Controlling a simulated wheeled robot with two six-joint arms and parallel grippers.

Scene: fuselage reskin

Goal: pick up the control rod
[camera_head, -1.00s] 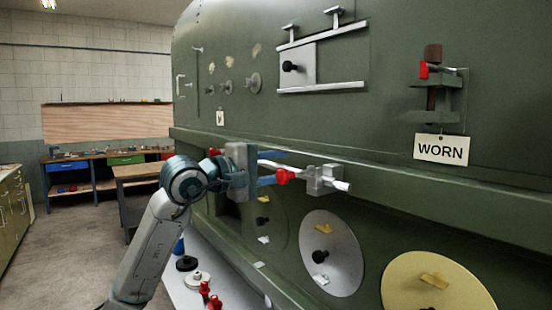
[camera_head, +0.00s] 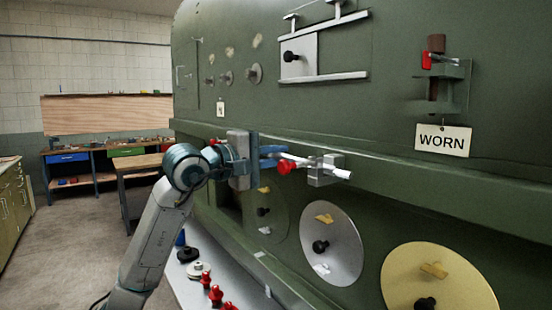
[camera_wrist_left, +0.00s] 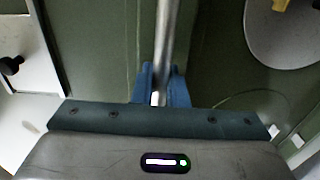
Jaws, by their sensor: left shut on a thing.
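The control rod (camera_head: 301,160) is a thin pale metal rod running level along the green fuselage side. It passes through a grey block-like bracket (camera_head: 325,170), and its white end sticks out on the right. A red knob (camera_head: 285,168) sits by the bracket. My left gripper (camera_head: 279,152) has its blue fingers shut on the rod left of the bracket. In the left wrist view the rod (camera_wrist_left: 167,35) runs up from between the blue fingers (camera_wrist_left: 161,88). I cannot tell whether the rod is free of the bracket. My right gripper is not in view.
The green fuselage wall (camera_head: 400,110) with its long ledge stands close behind the rod. A WORN tag (camera_head: 443,140) hangs at the right. Round silver (camera_head: 331,243) and yellow (camera_head: 437,280) covers lie below. A pale bench (camera_head: 205,295) holds red pieces. Open floor lies left.

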